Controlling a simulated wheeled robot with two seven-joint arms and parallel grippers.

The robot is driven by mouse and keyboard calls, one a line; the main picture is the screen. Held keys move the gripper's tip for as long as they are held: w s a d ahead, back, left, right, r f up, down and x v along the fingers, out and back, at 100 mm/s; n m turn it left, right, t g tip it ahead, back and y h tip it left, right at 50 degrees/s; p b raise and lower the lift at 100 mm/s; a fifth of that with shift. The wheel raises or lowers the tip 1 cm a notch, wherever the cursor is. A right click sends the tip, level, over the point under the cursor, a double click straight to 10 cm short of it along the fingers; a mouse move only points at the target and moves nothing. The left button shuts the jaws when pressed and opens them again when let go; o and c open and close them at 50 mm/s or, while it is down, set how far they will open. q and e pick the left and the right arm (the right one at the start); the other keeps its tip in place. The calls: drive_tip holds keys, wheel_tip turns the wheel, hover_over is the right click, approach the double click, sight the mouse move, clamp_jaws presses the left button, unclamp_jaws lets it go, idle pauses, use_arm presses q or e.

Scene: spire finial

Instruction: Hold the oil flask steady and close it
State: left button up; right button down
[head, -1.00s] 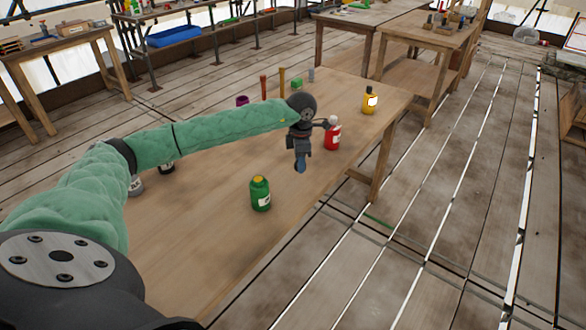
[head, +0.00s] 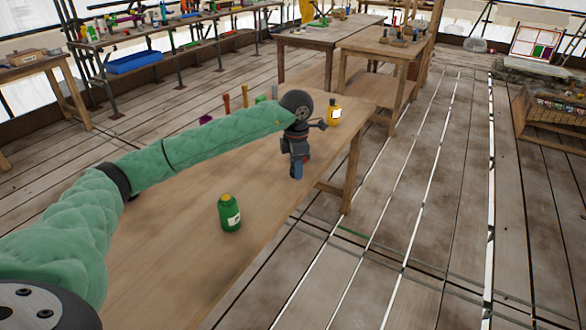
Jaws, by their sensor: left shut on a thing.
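My left gripper (head: 297,163) points down over the table, right of centre in the head view. It is shut on a small blue thing (head: 297,172) that shows at its fingertips; its shape is hard to make out. A green flask (head: 230,213) with a yellow top and white label stands upright nearer me, apart from the gripper. A yellow flask (head: 334,112) with a dark top stands behind the gripper to the right. A red flask is almost wholly hidden behind the gripper. I cannot tell which is the oil flask. My right gripper is not in view.
The wooden table (head: 200,265) is clear around the green flask. Several small upright things, a brown peg (head: 245,96) among them, stand at its far side by a purple item (head: 206,119). Other workbenches (head: 330,40) stand behind; open floor lies right.

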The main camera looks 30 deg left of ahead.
use_arm(q)
drive_tip(key=shift+s+d+f+m, duration=0.2)
drive_tip(key=shift+d+f+m, duration=0.15)
drive_tip(key=shift+m, duration=0.35)
drive_tip(key=s+d+f+m, duration=0.5)
drive_tip(key=s+m, duration=0.1)
drive_tip(key=m, duration=0.6)
drive_tip(key=s+d+f+m, duration=0.6)
drive_tip(key=m, duration=0.6)
drive_tip(key=shift+s+d+f+m, duration=0.25)
drive_tip(key=shift+f+m, duration=0.05)
drive_tip(key=shift+m, duration=0.1)
